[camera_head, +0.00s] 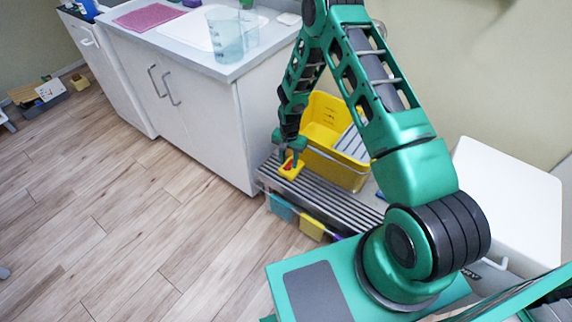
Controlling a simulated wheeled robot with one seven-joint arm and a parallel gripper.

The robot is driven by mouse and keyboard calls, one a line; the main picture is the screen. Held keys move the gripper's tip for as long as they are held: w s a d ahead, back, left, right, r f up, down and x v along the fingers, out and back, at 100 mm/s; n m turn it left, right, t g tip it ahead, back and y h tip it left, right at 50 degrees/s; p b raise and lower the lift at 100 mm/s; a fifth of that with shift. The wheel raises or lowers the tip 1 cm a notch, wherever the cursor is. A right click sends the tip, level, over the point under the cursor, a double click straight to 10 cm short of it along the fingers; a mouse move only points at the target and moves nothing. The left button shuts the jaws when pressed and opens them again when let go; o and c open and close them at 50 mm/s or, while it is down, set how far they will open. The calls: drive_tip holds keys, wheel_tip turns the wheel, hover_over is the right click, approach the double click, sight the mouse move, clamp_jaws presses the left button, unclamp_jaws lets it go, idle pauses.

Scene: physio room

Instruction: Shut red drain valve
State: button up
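A small yellow piece (291,171) with a red part (289,165) on it, which looks like the red drain valve, is at the front left of the yellow bucket (337,168), above the slatted grey shelf. My gripper (292,157) points down right at the red part. Its green fingers cover some of the red, so the valve's setting cannot be made out. The fingers are too small in view to tell whether they are apart or closed on it.
The slatted shelf (333,190) has coloured bins (311,227) under it. A white sink cabinet (205,115) stands close on the left, with a clear jug (225,40) on its counter. A white box-like unit (508,200) is at the right.

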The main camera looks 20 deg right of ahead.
drive_tip(key=shift+f, duration=0.95)
